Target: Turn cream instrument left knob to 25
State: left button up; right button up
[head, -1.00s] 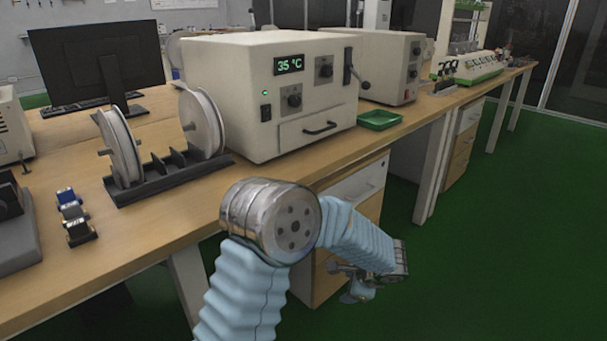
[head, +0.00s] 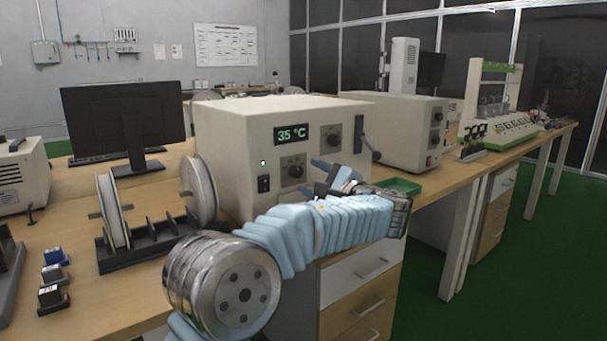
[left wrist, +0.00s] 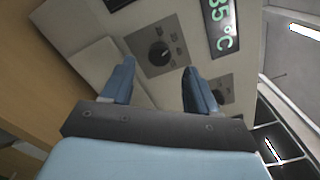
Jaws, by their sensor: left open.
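The cream instrument (head: 235,135) stands on the bench, its display (head: 293,134) reading 35 °C. Its left knob (head: 293,172) is a dark round dial below the display; the right knob (head: 333,139) sits higher, right of the display. My left gripper (head: 318,177) is in front of the instrument's face, just right of the left knob. In the left wrist view its open, empty blue fingers (left wrist: 158,70) appear either side of the left knob (left wrist: 160,54), apparently short of it. The right knob (left wrist: 222,93) is partly hidden by a finger. My right gripper is out of view.
A lever (head: 370,150) projects from the instrument's right side, near a green tray (head: 398,186). A spool rack (head: 150,245) stands at the left front. A second cream instrument (head: 400,130) stands behind to the right.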

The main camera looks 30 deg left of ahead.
aim_at(299, 174)
pick_arm(q)
jog(key=x, duration=0.4)
jog(key=c, duration=1)
jog(key=shift+f+n+b, duration=0.25)
jog(key=shift+n+b, duration=0.35)
jog(key=shift+b, duration=0.2)
jog(key=shift+c, duration=0.2)
jog(key=n+b, duration=0.4)
jog(key=shift+r+n+b, duration=0.1)
jog(key=shift+n+b, duration=1.45)
jog(key=shift+n, duration=0.25)
